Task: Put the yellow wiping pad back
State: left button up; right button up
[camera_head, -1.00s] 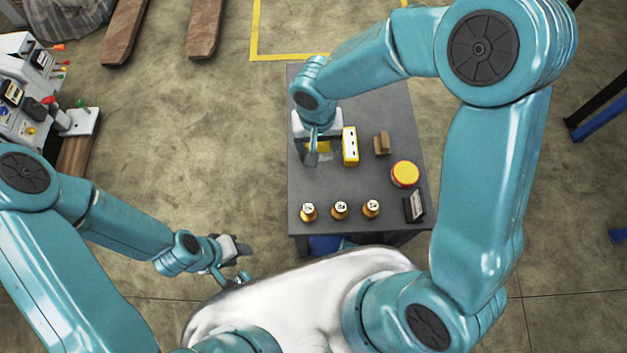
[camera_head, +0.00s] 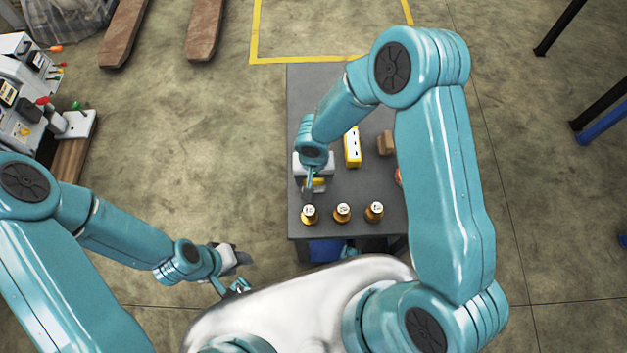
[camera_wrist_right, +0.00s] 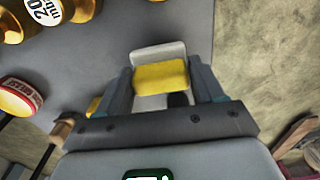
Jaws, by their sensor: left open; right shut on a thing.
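The yellow wiping pad (camera_head: 319,182) is in my right gripper (camera_head: 312,186), above the left part of the dark grey table (camera_head: 350,199). In the right wrist view the yellow pad (camera_wrist_right: 160,77) sits between the two fingers of my right gripper (camera_wrist_right: 162,86), with a pale grey piece behind it. My right gripper is shut on it. Much of the pad is hidden by the gripper in the head view. My left gripper (camera_head: 240,268) is open and empty, off the table at its lower left, beside my white body.
Three brass weights (camera_head: 342,213) stand in a row along the table's near edge, close to the right gripper. A yellow and white block (camera_head: 352,147) and a brown block (camera_head: 386,143) stand farther back. A red button edge (camera_head: 398,177) shows beside my right arm.

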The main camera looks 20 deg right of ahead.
jog(key=shift+w+f, duration=0.1)
jog(key=shift+f, duration=0.8)
jog(key=shift+r, duration=0.1)
jog(key=o, duration=1)
notch_tip(320, 180, up, 12)
jog(key=p, duration=0.3)
jog(key=shift+s, duration=0.25)
